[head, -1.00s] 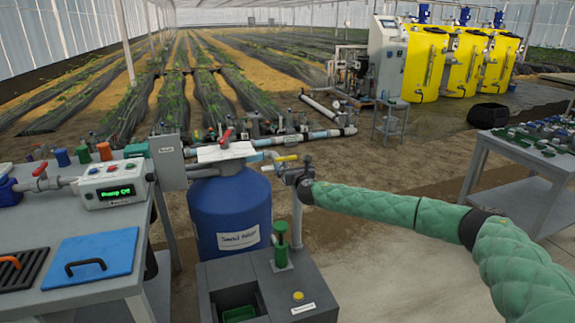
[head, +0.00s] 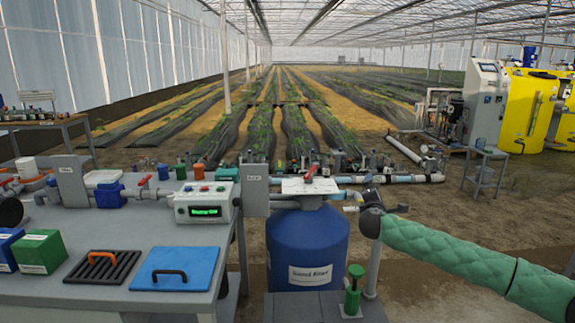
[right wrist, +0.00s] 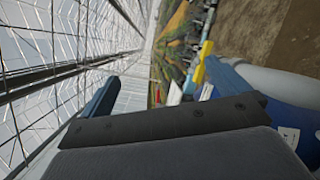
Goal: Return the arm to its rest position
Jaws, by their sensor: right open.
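My right arm, in a green padded sleeve, comes in from the right in the head view. Its gripper (head: 384,206) is just right of the blue sand filter tank (head: 307,245), near the tank's top. In the right wrist view the two blue-grey fingers of this gripper (right wrist: 165,86) stand wide apart with nothing between them. A yellow part (right wrist: 199,70) shows beside the right finger there; I cannot tell whether it touches. My left gripper is in neither view.
A grey bench (head: 95,290) on the left holds a control box (head: 207,203), a blue board (head: 174,268) and a black grate (head: 102,267). Pipes run behind the tank. A green plunger (head: 354,290) stands in front. Bare ground lies right of the tank.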

